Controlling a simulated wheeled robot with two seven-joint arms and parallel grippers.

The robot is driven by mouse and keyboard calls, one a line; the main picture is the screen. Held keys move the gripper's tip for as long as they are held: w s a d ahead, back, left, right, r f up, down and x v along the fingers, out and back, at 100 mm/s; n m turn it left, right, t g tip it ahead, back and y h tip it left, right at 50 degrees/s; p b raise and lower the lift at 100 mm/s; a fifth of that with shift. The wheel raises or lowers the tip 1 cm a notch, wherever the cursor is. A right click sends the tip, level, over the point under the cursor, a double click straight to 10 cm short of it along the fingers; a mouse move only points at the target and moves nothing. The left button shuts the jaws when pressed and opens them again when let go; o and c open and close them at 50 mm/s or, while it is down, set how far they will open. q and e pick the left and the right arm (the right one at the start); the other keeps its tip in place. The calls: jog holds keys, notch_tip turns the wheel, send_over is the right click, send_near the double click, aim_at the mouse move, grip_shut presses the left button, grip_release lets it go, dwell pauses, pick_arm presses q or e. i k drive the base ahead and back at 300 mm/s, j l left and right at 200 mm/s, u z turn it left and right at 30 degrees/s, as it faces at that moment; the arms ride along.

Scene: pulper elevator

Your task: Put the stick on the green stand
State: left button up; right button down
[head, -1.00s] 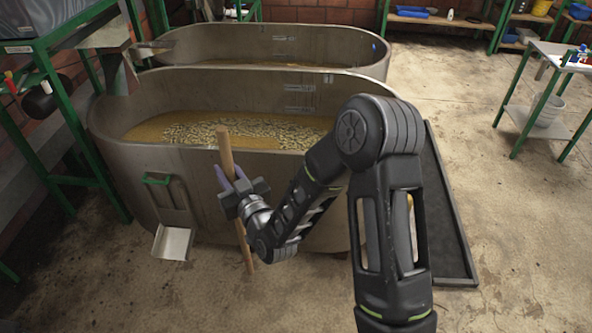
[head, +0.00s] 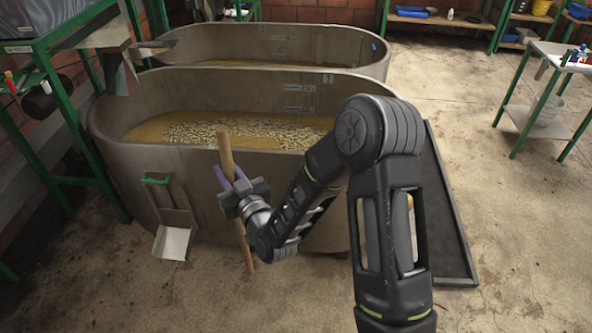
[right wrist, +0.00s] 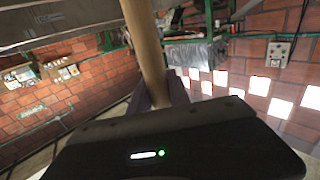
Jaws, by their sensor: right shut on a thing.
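The stick (head: 225,148) is a long plain wooden rod, held nearly upright in front of the near tank and leaning slightly, with its top to the left. My right gripper (head: 226,180), with purple fingers, is shut on it around the middle. In the right wrist view the stick (right wrist: 148,45) rises between the fingers. A green metal stand (head: 52,84) with shelves is at the left; I cannot tell for sure that it is the task's stand. My left gripper is not in view.
The near oval tank (head: 112,150) holds pulp and beans, with a second tank (head: 370,58) behind it. A small chute (head: 172,242) with a green handle is on the near tank's front. A green-framed table (head: 545,60) is at the right. The front floor is clear.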

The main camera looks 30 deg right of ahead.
aim_at(561, 49)
jog(key=l, duration=1.05)
jog(key=k+l, duration=0.1)
jog(key=l, duration=0.9)
jog(key=k+l, duration=0.15)
jog(key=l, duration=0.2)
jog(key=k+l, duration=0.1)
jog(key=l, duration=0.25)
jog(key=k+l, duration=0.15)
jog(key=l, duration=0.25)
jog(key=k+l, duration=0.15)
jog(key=l, duration=0.2)
jog(key=k+l, duration=0.15)
jog(key=l, duration=0.2)
jog(key=k+l, duration=0.1)
jog(key=l, duration=0.25)
jog(key=k+l, duration=0.15)
jog(key=l, duration=0.2)
jog(key=k+l, duration=0.15)
jog(key=l, duration=1.35)
jog(key=i+l, duration=0.1)
jog(key=l, duration=1.05)
jog(key=i+l, duration=0.35)
jog(key=l, duration=0.15)
jog(key=i+l, duration=0.35)
jog(key=l, duration=0.15)
jog(key=i+l, duration=0.35)
jog(key=l, duration=0.15)
jog(key=i+l, duration=0.35)
jog(key=l, duration=0.15)
